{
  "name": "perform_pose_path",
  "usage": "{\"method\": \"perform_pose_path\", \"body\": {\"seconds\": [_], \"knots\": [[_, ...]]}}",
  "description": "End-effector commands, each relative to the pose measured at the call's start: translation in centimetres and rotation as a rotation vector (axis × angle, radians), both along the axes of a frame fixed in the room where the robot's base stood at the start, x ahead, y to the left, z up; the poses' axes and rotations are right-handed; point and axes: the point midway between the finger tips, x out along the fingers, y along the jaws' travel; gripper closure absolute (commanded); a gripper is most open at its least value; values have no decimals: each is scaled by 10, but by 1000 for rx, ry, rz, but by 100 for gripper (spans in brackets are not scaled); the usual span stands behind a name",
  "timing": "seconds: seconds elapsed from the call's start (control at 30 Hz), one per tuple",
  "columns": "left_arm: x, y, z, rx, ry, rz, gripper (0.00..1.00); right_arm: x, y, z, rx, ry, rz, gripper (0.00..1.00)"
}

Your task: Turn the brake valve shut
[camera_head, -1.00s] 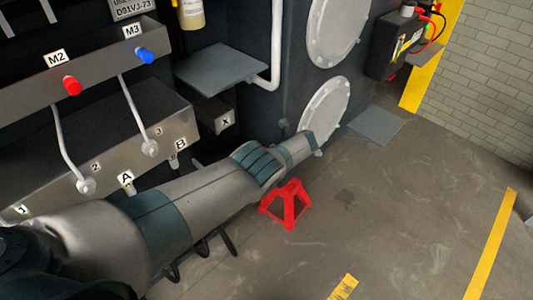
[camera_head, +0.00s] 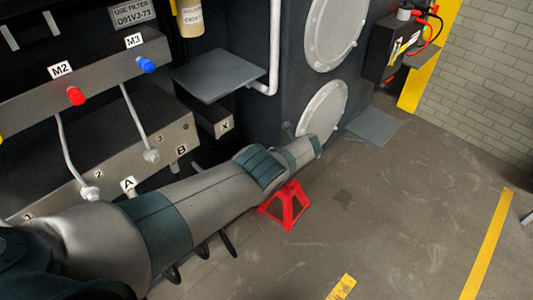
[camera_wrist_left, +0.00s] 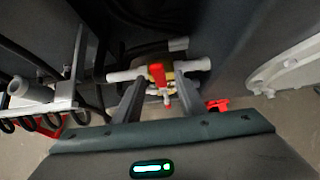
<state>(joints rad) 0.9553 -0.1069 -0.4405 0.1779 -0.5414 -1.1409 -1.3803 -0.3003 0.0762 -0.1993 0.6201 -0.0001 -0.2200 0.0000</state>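The brake valve (camera_wrist_left: 178,82) shows in the left wrist view, with a brassy body on a pale horizontal pipe (camera_wrist_left: 125,75). Its red handle (camera_wrist_left: 158,75) points toward the camera, a little left of the valve body's middle. My left gripper (camera_wrist_left: 158,84) is open, with one finger on each side of the handle. I see no clear contact, and the depth between fingertips and handle is hard to judge. In the head view my left arm reaches across to the lower round cover, and the valve is hidden there. My right gripper is not in view.
A red stand (camera_head: 285,206) is on the floor just below my left forearm. The dark chassis wall with a round cover (camera_head: 322,108) is close by the hand. Levers and a grey shelf (camera_head: 218,72) are on the left. The floor at right is open.

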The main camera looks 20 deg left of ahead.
Motion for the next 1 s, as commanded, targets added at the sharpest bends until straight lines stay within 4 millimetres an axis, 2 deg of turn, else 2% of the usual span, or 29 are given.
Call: {"method": "perform_pose_path", "body": {"seconds": [0.03,0.1,0.9,0.93,1.0], "knots": [[-1,-5,10,0,0,-1,63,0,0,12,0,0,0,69],[-4,-10,16,0,0,-1,63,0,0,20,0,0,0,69],[-31,-81,91,0,1,-2,63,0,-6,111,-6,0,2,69],[-32,-81,86,1,1,-1,63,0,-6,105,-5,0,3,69],[-32,-84,89,1,0,-1,63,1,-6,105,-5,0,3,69]]}}
